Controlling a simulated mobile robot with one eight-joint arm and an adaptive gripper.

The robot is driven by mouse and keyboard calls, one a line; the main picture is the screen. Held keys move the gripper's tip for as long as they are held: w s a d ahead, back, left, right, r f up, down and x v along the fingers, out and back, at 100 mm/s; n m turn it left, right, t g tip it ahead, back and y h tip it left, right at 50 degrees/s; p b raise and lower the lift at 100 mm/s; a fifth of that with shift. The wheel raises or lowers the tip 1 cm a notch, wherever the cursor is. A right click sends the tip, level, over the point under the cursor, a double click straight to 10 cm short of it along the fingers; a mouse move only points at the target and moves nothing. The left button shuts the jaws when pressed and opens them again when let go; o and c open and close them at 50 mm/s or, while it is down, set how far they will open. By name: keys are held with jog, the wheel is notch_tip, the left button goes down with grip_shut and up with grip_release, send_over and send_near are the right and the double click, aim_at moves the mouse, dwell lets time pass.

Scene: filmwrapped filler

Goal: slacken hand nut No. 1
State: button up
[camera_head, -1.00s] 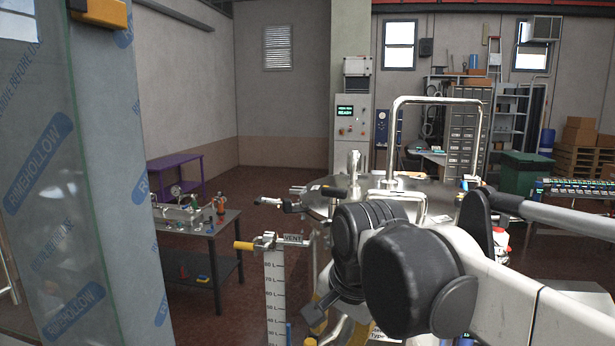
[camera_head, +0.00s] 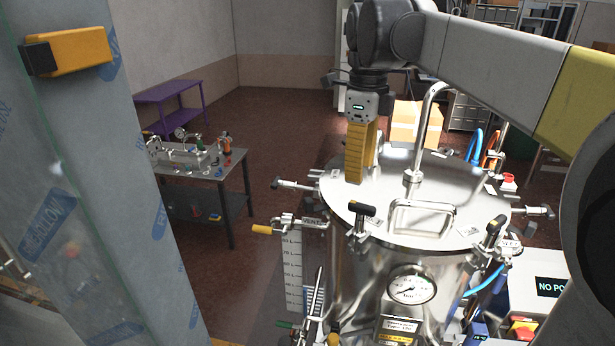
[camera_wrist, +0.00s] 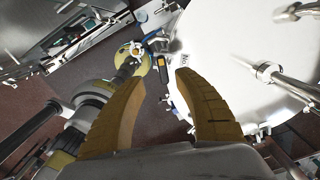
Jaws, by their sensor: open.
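A steel vessel with a round lid (camera_head: 385,195) stands in front of me. Hand nuts with cross handles sit around its rim: one at the front with a black handle (camera_head: 362,212), one at front right (camera_head: 495,229), one at the left (camera_head: 290,184), one at the right (camera_head: 540,211). I cannot read which is No. 1. My gripper (camera_head: 356,180) points down over the lid's back-left part, with yellow fingers. In the wrist view my gripper (camera_wrist: 158,76) is open and empty, with the lid (camera_wrist: 230,50) beyond and to the right.
A bent steel pipe (camera_head: 428,125) and a lid handle (camera_head: 422,216) rise from the lid. A pressure gauge (camera_head: 411,285) is on the vessel's front. A vent valve with a yellow handle (camera_head: 262,229) juts left. A film-wrapped glass panel (camera_head: 80,200) stands at the left, a workbench (camera_head: 215,170) behind.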

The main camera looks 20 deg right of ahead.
aim_at(355, 202)
jog(key=f, duration=0.8)
jog(key=shift+w+p, duration=0.35)
jog(key=shift+s+f, duration=0.3)
jog(key=shift+f, duration=0.15)
jog(key=shift+w+f, duration=0.15)
jog(key=shift+w, duration=0.25)
jog(key=shift+s, duration=0.2)
grip_shut()
